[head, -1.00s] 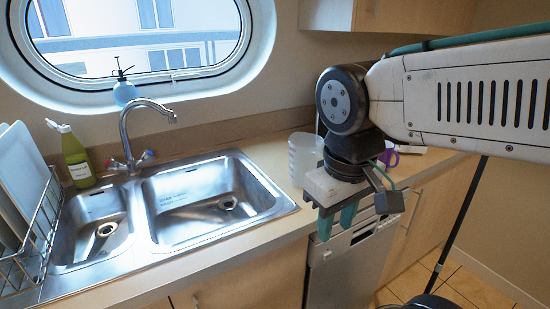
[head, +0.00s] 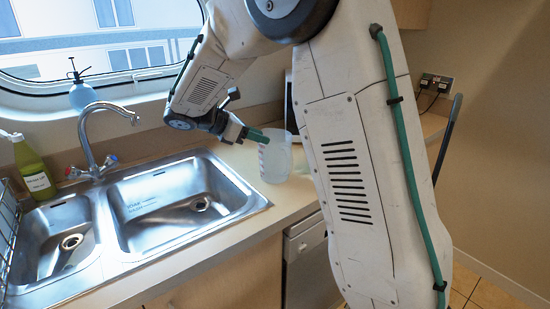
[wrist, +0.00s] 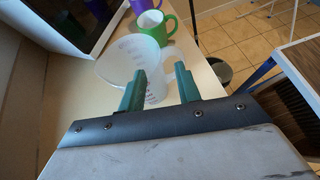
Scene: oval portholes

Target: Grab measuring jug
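The measuring jug (head: 275,160) is translucent white and stands upright on the counter to the right of the sink. In the wrist view the jug (wrist: 128,57) lies just beyond my fingers, with printed marks on its wall. My gripper (head: 259,136) reaches in from the left at the jug's upper part in the head view. Its two green fingers (wrist: 158,82) are apart, with part of the jug showing between them. The left finger overlaps the jug in the picture; I cannot tell if it touches. My arm hides what lies right of the jug in the head view.
A green mug (wrist: 156,27) and a purple mug (wrist: 143,5) stand close behind the jug. The sink (head: 180,200) and tap (head: 93,140) are left of the jug. The counter's front edge is near.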

